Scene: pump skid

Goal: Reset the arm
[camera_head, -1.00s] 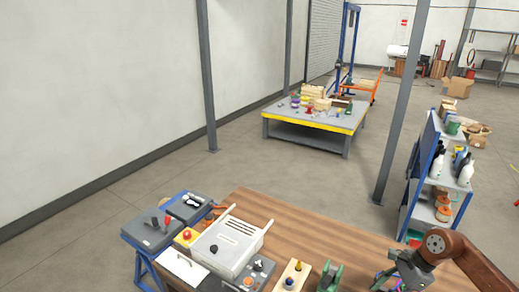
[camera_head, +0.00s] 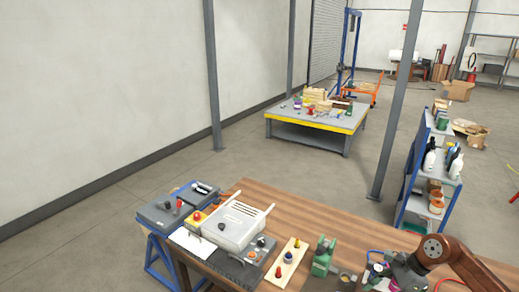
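My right arm comes in from the right edge as a brown link with a round grey joint. My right gripper (camera_head: 397,273) is a dark grey shape at the lower right, over or beside the near part of the wooden table (camera_head: 330,220). Small coloured items around it and the bottom edge of the picture make its fingers hard to make out, so I cannot tell whether it is open or shut. My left arm and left gripper are not in view.
A yellow-edged table (camera_head: 315,125) is farther back. Open floor lies between.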

